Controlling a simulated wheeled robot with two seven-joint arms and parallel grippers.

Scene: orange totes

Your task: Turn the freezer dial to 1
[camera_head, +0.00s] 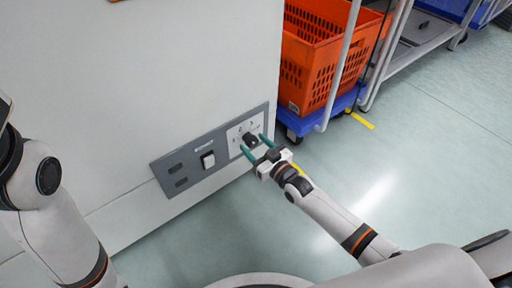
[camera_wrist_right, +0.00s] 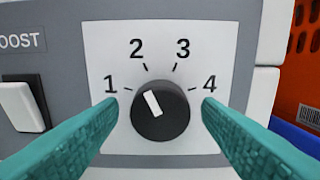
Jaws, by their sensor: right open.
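The freezer dial (camera_wrist_right: 160,112) is a round black knob with a white pointer mark, on a white plate with the numbers 1 to 4. Its mark tilts up and left, roughly toward the 2. In the head view the dial (camera_head: 250,139) sits at the right end of a grey panel low on the white freezer. My right gripper (camera_wrist_right: 158,108) is open, with one teal finger on each side of the dial. A gap shows between each finger and the knob. It also shows in the head view (camera_head: 256,146). My left gripper is out of view.
A white rocker switch (camera_wrist_right: 20,105) under the word BOOST is left of the dial. Orange crates (camera_head: 320,60) on a blue wheeled base stand right of the freezer. The floor (camera_head: 420,150) to the right is largely clear.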

